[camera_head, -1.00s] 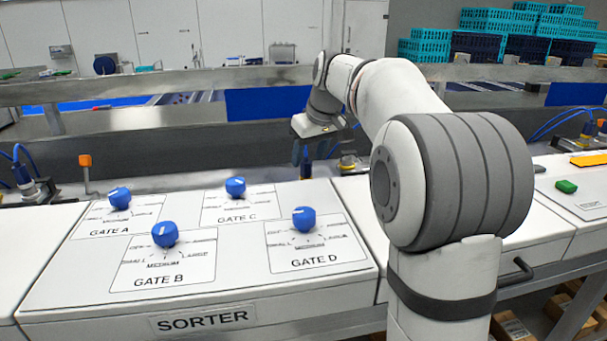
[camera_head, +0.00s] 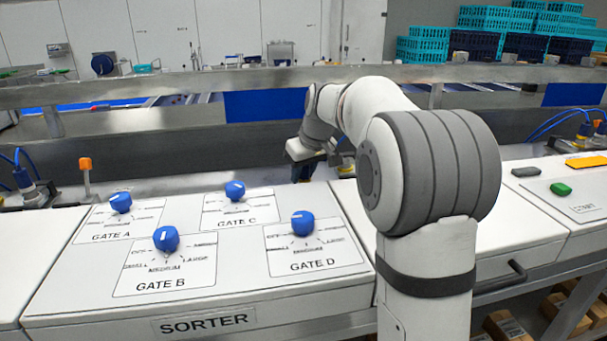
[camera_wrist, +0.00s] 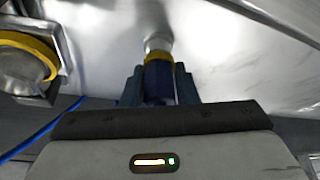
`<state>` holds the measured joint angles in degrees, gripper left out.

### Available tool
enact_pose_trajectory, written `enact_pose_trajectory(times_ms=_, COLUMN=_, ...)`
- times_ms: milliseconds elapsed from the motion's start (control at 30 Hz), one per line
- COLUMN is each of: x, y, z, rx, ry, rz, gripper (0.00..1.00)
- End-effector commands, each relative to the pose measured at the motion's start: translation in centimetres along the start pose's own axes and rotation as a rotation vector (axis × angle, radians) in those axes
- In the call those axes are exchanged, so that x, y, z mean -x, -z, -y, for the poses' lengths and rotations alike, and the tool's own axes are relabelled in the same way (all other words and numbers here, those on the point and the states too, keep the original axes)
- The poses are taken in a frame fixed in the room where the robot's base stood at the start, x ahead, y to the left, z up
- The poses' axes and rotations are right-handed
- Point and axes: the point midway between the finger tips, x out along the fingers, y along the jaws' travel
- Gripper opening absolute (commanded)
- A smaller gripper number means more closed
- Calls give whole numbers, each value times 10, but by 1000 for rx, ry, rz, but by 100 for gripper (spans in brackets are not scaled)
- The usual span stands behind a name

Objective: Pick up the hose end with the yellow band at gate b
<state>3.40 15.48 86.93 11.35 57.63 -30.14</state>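In the wrist view a hose end with a yellow band (camera_wrist: 158,57) sits between the fingers of my gripper (camera_wrist: 159,84). It has a dark blue body below the band and a pale metal tip above it. The fingers stand close on both sides of it; whether they press on it I cannot tell. In the head view my gripper (camera_head: 303,171) is low behind the sorter panel, behind gate C and gate D, and the hose end cannot be made out there. The gate B knob (camera_head: 166,239) is blue, on the front left of the panel.
A yellow ring in a metal bracket (camera_wrist: 28,58) stands left of my gripper in the wrist view, with a blue hose below it. The white sorter panel (camera_head: 235,297) carries several blue knobs. A steel rail (camera_head: 200,88) runs behind. An orange-topped post (camera_head: 86,164) stands at left.

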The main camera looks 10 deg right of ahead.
Motion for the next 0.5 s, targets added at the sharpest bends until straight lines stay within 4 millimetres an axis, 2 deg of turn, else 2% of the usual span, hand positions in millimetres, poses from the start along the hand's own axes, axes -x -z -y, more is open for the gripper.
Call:
enact_pose_trajectory(times_ms=67, x=0, y=0, z=0, rx=0, ry=0, rz=0, gripper=20)
enact_pose_trajectory(times_ms=300, x=0, y=0, z=0, rx=1, ry=0, rz=0, gripper=0)
enact_pose_trajectory(times_ms=500, x=0, y=0, z=1, rx=1, ry=0, rz=0, gripper=0)
